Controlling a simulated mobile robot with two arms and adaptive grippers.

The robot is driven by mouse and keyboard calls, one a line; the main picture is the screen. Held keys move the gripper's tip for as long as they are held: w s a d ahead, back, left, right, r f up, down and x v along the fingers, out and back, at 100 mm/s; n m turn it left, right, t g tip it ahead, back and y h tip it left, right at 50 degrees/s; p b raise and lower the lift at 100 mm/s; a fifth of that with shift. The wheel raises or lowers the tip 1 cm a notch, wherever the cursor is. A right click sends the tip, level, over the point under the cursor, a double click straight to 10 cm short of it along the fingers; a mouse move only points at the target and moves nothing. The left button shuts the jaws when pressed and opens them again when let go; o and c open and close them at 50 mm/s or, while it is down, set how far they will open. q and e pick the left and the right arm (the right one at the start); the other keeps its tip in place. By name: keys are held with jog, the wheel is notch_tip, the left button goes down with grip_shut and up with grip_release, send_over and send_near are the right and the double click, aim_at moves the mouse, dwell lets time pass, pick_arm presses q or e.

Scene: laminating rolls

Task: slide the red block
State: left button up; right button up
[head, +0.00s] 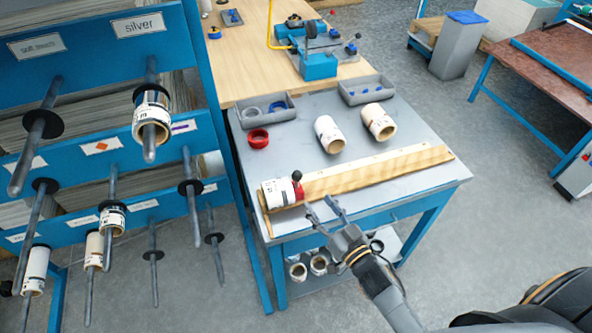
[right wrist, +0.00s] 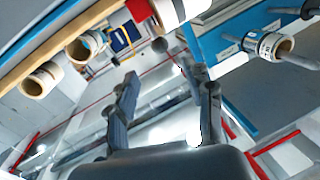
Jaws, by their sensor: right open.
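The red block (head: 298,191) with a black knob on top sits at the left end of a long wooden rail (head: 375,174) on the grey table. A white roll (head: 277,193) lies beside its left side. My right gripper (head: 322,207) is open and empty at the table's front edge, a little right of and nearer than the block, apart from it. In the right wrist view a red piece (right wrist: 140,10), apparently the block, shows at the top edge beside the roll (right wrist: 180,10), beyond the open fingers. My left gripper is not in view.
Two rolls (head: 329,134) (head: 378,121), a red ring (head: 258,138) and grey trays (head: 366,90) stand behind the rail. A blue rack (head: 200,70) with spindles and rolls is close on the left. The floor (head: 470,130) right of the table is clear.

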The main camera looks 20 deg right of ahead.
aim_at(299, 178)
jog(key=p+x, duration=0.1)
jog(key=x, duration=0.5)
jog(key=shift+a+r, duration=0.1)
jog(key=x, duration=0.5)
jog(key=shift+w+a, duration=0.1)
jog(key=shift+w, duration=0.3)
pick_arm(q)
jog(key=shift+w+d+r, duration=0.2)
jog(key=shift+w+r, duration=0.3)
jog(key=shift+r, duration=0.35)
pick_arm(e)
jog(key=shift+f, duration=0.2)
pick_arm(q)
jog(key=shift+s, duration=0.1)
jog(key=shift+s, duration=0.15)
pick_arm(e)
grip_shut()
